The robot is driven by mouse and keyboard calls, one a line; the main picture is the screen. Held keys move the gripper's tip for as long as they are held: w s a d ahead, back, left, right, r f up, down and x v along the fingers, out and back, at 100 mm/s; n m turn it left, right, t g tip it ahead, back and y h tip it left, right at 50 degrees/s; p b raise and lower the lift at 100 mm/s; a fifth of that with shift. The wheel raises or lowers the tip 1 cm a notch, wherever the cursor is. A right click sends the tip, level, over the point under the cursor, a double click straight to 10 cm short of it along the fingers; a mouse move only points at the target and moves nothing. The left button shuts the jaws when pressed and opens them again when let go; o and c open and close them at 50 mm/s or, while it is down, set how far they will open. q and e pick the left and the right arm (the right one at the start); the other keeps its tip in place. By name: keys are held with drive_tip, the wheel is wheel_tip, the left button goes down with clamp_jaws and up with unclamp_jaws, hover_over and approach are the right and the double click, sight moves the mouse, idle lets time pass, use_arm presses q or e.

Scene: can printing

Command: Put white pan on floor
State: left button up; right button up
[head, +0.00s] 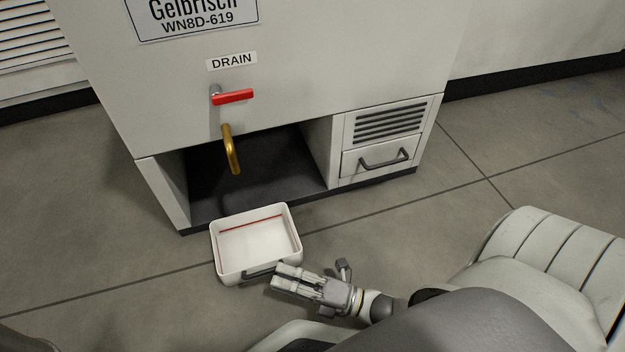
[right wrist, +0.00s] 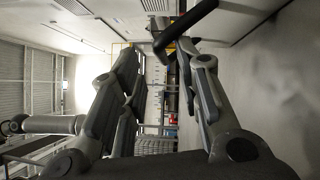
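The white pan (head: 232,262) is a shallow rectangular tray with a red line around its inside and a dark handle (head: 262,271) on its near side. In the head view it appears to rest level on the floor, just in front of the machine's open bay, and it looks empty. My right gripper (head: 312,273) is beside the pan's near right corner, close to the handle. My left gripper is not in view.
The machine has a red drain lever (head: 233,97) and a brass spout (head: 231,150) above the open bay (head: 255,175). A drawer (head: 381,158) with a handle is right of the bay. The tiled floor (head: 110,245) is clear left of the pan.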

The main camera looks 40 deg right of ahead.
drive_tip(key=p+v, duration=0.1)
drive_tip(key=v, duration=0.5)
drive_tip(key=shift+s+d+p, duration=0.2)
drive_tip(key=shift+s+p, duration=0.15)
